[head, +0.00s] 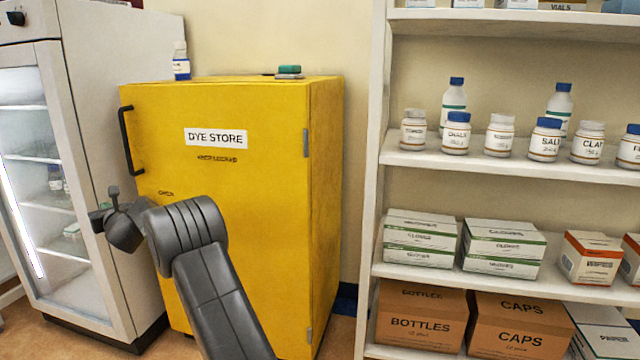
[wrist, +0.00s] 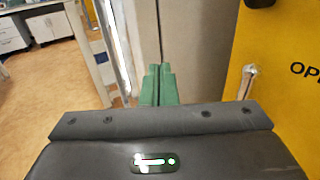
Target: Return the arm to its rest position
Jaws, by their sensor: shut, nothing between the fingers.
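My gripper shows in the wrist view as two green fingers (wrist: 158,72) pressed together, with nothing between them. In the head view, my dark grey arm rises from the bottom edge in front of the yellow dye store cabinet (head: 240,250). It bends left near the cabinet's lower left side. The end of the arm lies over the gap between the cabinet and the glass-door fridge (head: 95,60); the fingertips are hard to make out there. The cabinet door is shut, and its black handle (head: 127,140) is above the arm's end.
A white bottle with a blue label (head: 181,62) and a small green-topped stack (head: 289,71) stand on the cabinet. At right, a white shelf unit (head: 372,180) holds jars, bottles and boxes. The wrist view shows open floor (wrist: 50,75) at left.

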